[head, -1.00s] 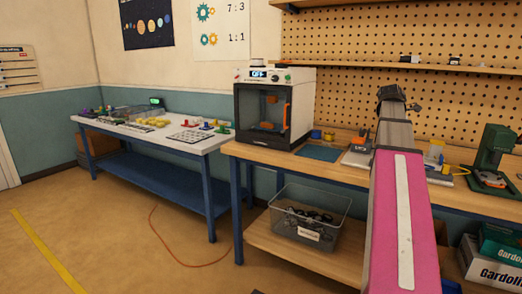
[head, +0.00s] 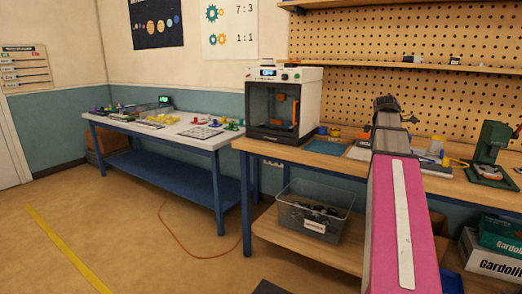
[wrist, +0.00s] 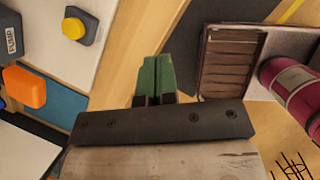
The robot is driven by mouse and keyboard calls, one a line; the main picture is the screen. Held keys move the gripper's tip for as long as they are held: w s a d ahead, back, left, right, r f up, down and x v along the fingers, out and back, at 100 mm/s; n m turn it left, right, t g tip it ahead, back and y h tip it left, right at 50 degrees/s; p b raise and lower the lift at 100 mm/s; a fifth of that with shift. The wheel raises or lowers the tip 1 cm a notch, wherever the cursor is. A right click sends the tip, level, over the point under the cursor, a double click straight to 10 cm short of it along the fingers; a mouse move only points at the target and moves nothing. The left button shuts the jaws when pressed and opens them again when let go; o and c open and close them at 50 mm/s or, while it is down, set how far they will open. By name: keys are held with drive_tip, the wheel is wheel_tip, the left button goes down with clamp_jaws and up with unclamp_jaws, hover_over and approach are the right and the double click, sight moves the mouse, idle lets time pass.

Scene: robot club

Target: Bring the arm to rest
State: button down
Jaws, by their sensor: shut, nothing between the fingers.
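My arm reaches forward over the wooden workbench (head: 350,170), its pink link filling the lower right of the head view. My gripper (wrist: 157,75) shows in the wrist view as two green fingers pressed together, with nothing between them. They are above the bench top, apart from the things around them; the exact height is hard to tell. In the head view the far end of my arm is dark and small against the pegboard, and the fingers cannot be made out there.
A 3D printer (head: 283,103) stands left of my arm, a green machine (head: 492,150) right. Near the fingers in the wrist view are a yellow button (wrist: 73,28), an orange block (wrist: 24,86), a brown slatted tray (wrist: 230,62) and a maroon cylinder (wrist: 295,88). Floor at left is open.

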drive_tip(key=s+a+f+m+y, duration=0.1)
drive_tip(key=a+f+m, duration=0.3)
drive_tip(key=a+f, duration=0.55)
drive_tip(key=s+a+f+m+y, duration=0.1)
drive_tip(key=a+f+m, duration=0.45)
drive_tip(key=f, duration=0.75)
drive_tip(key=s+a+f+m+y, duration=0.1)
drive_tip(key=s+a+f+m, duration=0.3)
drive_tip(key=a+f, duration=0.4)
drive_tip(key=s+a+f+m+g, duration=0.1)
drive_tip(key=s+a+f+m, duration=0.4)
drive_tip(key=f, duration=0.5)
drive_tip(key=s+a, duration=0.2)
drive_tip(key=a, duration=0.1)
drive_tip(key=shift+y, duration=0.4)
drive_tip(key=c, duration=1.6)
unclamp_jaws()
drive_tip(key=shift+s+a+f+m, duration=0.15)
drive_tip(key=shift+s+f+m, duration=0.1)
drive_tip(key=shift+m, duration=0.2)
drive_tip(key=o, duration=0.5)
drive_tip(key=shift+f, duration=0.1)
